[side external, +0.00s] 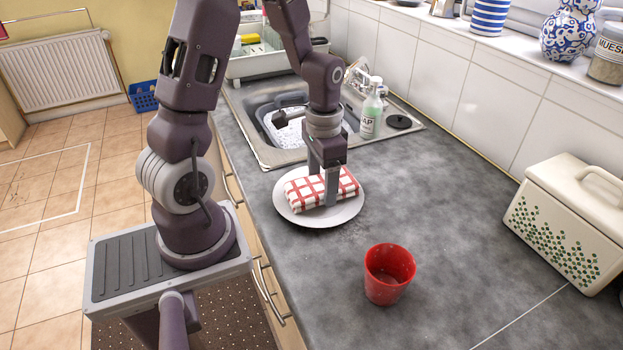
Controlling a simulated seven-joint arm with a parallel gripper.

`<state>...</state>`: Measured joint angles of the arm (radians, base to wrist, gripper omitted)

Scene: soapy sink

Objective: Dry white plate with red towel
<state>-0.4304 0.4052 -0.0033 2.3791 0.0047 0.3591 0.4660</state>
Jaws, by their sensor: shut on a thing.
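A white plate (338,217) lies flat on the grey countertop, in front of the sink. A folded white towel with red checks (298,195) lies on the plate and covers its middle. My gripper (323,198) points down over the plate and is shut on the towel. The fingers hide part of the towel, and the far fingertip is hard to make out. The towel appears to touch the plate.
A red cup (389,274) stands on the counter at the front. The sink (262,150) with a soapy basin is behind the plate, with a soap bottle (371,112) at its right. A cream bread bin (570,222) stands at the right. The counter between is clear.

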